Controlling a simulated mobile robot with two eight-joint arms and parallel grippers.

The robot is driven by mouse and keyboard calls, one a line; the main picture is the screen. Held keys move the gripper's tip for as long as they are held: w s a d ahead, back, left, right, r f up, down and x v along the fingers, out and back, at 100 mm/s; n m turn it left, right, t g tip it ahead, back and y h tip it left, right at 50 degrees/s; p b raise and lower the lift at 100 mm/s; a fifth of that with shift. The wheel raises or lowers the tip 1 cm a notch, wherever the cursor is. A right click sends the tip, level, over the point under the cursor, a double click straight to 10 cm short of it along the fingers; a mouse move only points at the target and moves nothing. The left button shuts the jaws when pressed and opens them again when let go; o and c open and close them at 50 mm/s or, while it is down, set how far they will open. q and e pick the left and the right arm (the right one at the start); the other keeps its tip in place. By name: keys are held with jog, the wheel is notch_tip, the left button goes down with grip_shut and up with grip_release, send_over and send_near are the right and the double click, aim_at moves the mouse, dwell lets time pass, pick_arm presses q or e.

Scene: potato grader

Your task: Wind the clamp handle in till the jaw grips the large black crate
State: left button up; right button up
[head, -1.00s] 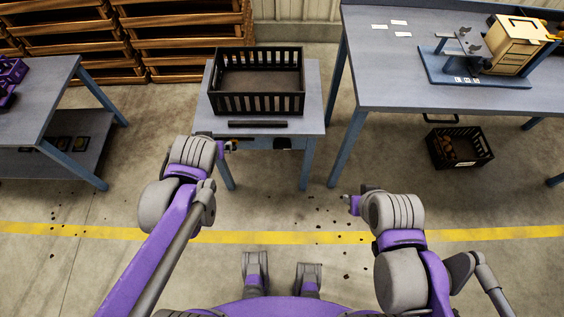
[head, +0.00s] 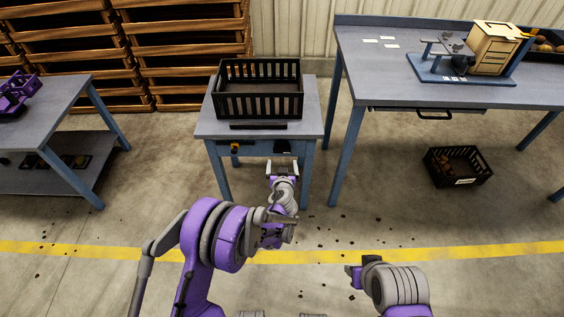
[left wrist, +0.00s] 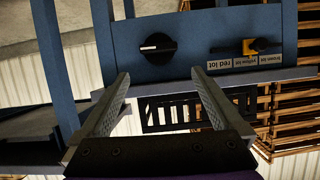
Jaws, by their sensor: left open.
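The large black crate (head: 258,106) stands upright on a small blue-grey table, with a black bar (head: 258,126), perhaps the clamp jaw, lying before it with a small gap. On the table's front panel is a black handle (head: 282,147). In the left wrist view it looks like a round black knob (left wrist: 158,48) with a white mark. My left gripper (head: 282,165) is open and empty in front of this knob, its fingers apart on either side of it in the wrist view. My right gripper (head: 351,273) hangs low at right; its fingers are unclear.
A yellow lever (left wrist: 250,47) beside lot labels (left wrist: 240,63) sits on the same panel. A workbench (head: 450,95) with a blue-based device stands at right, a smaller crate (head: 458,167) on the floor beneath. Another table (head: 50,105) is at left.

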aim_at(282, 151)
pick_arm(q)
jog(key=b+x, duration=0.1)
jog(key=x, duration=1)
jog(key=shift+f, duration=0.2)
jog(key=c, duration=1)
jog(key=shift+d, duration=0.1)
